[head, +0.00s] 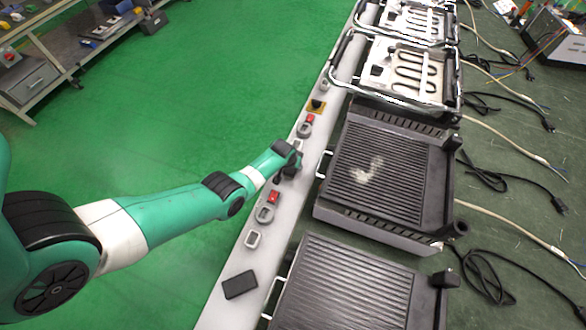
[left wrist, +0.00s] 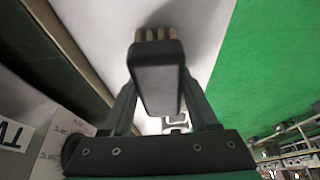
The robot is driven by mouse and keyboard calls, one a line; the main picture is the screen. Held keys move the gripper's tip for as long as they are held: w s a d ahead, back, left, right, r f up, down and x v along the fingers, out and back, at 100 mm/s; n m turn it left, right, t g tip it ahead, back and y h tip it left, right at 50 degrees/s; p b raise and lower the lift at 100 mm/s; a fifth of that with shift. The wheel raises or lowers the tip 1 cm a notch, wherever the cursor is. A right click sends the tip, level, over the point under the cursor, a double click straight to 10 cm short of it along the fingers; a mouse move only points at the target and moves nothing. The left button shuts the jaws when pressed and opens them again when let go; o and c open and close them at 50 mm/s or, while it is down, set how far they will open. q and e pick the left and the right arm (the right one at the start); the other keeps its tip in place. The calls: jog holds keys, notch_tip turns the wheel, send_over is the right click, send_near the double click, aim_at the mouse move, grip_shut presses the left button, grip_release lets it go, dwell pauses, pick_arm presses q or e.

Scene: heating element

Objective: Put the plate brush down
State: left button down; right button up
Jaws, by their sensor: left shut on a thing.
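The plate brush (left wrist: 157,78) is a dark block with tan bristles at one end. It sits between the two fingers of my left gripper (left wrist: 155,100), which is shut on it. The bristles face the white ledge; I cannot tell whether they touch it. In the head view my left gripper (head: 291,166) is over the light ledge (head: 233,263), beside the ribbed dark plate (head: 388,173). The brush is not clearly visible there. A pale patch of residue (head: 368,170) lies on that plate. My right gripper is not in view.
A black block (head: 240,285) lies on the ledge near the front. Small grey and red parts (head: 273,198) sit along the ledge. Another ribbed plate (head: 345,290) is nearer, and units with heating coils (head: 410,72) stand farther back. Black cables (head: 512,187) lie at right.

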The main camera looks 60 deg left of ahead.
pick_arm(q)
jog(key=shift+f, duration=0.3)
jog(key=shift+c, duration=0.8)
grip_release()
jog(key=shift+d, duration=0.1)
jog(key=p+v, duration=1.2)
jog(key=p, duration=0.1)
jog(key=shift+r+p, duration=0.3)
jog(key=shift+p, duration=0.1)
jog(key=shift+f, duration=0.1)
jog(key=shift+w, duration=0.15)
